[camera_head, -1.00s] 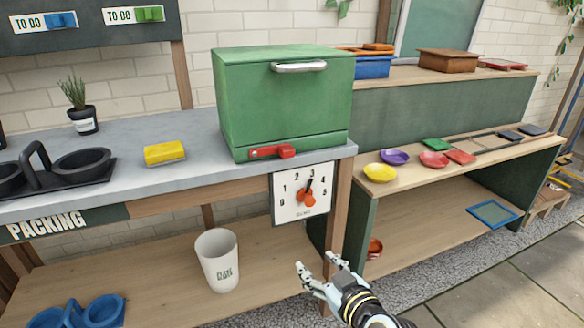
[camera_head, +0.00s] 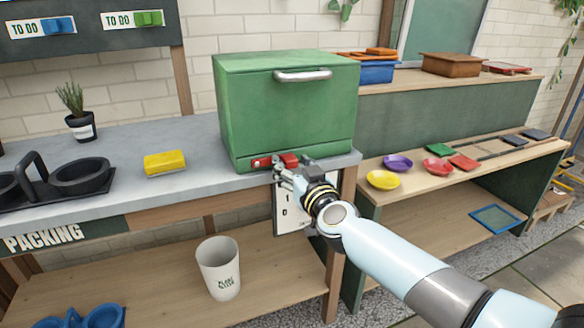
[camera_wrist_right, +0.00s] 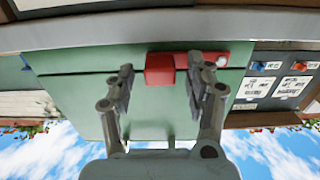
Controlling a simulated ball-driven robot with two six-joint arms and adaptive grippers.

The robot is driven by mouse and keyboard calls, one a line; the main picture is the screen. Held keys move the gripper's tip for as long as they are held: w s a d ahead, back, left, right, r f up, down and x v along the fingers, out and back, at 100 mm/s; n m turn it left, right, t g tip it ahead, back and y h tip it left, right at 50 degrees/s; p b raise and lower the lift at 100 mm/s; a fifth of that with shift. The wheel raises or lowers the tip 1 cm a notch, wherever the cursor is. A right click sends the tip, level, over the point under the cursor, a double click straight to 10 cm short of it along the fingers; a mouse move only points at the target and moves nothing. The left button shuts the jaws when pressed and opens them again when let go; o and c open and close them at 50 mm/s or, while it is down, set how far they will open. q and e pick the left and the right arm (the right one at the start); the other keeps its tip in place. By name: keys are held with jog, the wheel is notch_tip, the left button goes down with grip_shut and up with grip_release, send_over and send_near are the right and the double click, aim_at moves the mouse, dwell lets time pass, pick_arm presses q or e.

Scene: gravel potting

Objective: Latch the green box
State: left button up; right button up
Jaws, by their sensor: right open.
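The green box (camera_head: 285,115) stands shut on the grey bench top, its silver handle (camera_head: 303,76) near the top of its front. The red latch (camera_head: 262,163) lies across the lower front of the box; my right gripper partly covers its right end. My right gripper (camera_head: 283,170) is at the latch. In the right wrist view, the gripper (camera_wrist_right: 158,75) is open, with the thick end of the red latch (camera_wrist_right: 160,69) between its fingers and the bar running past the right finger. I cannot tell whether a finger touches it. My left gripper is not in view.
A yellow sponge (camera_head: 165,162) lies left of the box. A white pot (camera_head: 219,267) stands on the lower shelf. Coloured saucers, including a yellow one (camera_head: 383,180), sit on the right shelf.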

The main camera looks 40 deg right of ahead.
jog(key=shift+w+d, duration=0.1)
jog(key=shift+w, duration=0.25)
grip_shut()
